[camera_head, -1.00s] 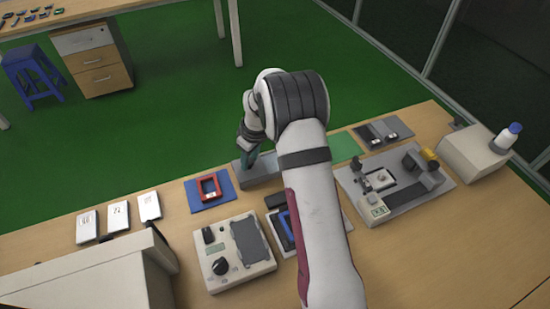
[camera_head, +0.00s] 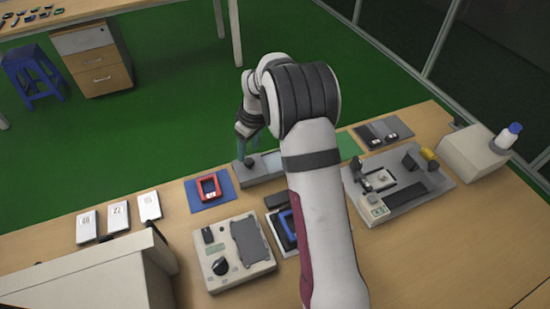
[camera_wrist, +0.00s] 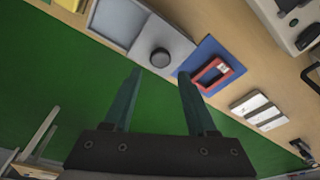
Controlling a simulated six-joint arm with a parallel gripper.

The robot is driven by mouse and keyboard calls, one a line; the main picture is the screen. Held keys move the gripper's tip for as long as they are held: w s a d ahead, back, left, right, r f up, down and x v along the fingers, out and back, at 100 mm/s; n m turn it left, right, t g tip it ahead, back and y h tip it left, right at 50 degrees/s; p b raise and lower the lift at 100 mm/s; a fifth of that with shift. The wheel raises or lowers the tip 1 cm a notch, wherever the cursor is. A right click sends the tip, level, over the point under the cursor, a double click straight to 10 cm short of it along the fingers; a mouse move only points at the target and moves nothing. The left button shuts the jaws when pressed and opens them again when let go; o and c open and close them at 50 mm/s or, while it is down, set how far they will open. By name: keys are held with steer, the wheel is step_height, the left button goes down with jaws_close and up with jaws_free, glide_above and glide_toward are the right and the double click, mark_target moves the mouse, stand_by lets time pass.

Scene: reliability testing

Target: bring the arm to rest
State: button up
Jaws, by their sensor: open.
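My gripper (camera_head: 241,151) is at the far edge of the bench in the head view, over the left end of a grey fixture (camera_head: 264,177). In the wrist view my gripper (camera_wrist: 159,74) has its two teal fingers well apart, with nothing between them. Beyond the fingertips lies the grey fixture (camera_wrist: 180,47) with a round black knob (camera_wrist: 160,57). The fingers look apart from the knob. My arm hides part of the bench middle in the head view.
A red frame (camera_head: 209,187) lies on a blue mat (camera_head: 225,198) left of the fixture. A grey tester (camera_head: 235,252) stands nearer. Several white cards (camera_head: 118,216) lie at left. A microscope-like station (camera_head: 412,198) and a beige box with a bottle (camera_head: 508,137) stand right.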

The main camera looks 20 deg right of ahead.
steer(key=shift+r, duration=0.15)
steer(key=s+a+r+m+g, duration=0.1)
steer(key=s+a+r+m, duration=0.2)
steer(key=s+r, duration=0.5)
steer(key=s+a+r+m, duration=0.3)
steer(key=s+r, duration=0.2)
steer(key=s, duration=0.7)
steer(key=s+a+f+m+g, duration=0.1)
steer(key=s+m, duration=0.4)
steer(key=s, duration=1.1)
steer(key=shift+s+a+m+y, duration=0.3)
steer(key=shift+s+a+y, duration=0.1)
steer(key=shift+a, duration=0.2)
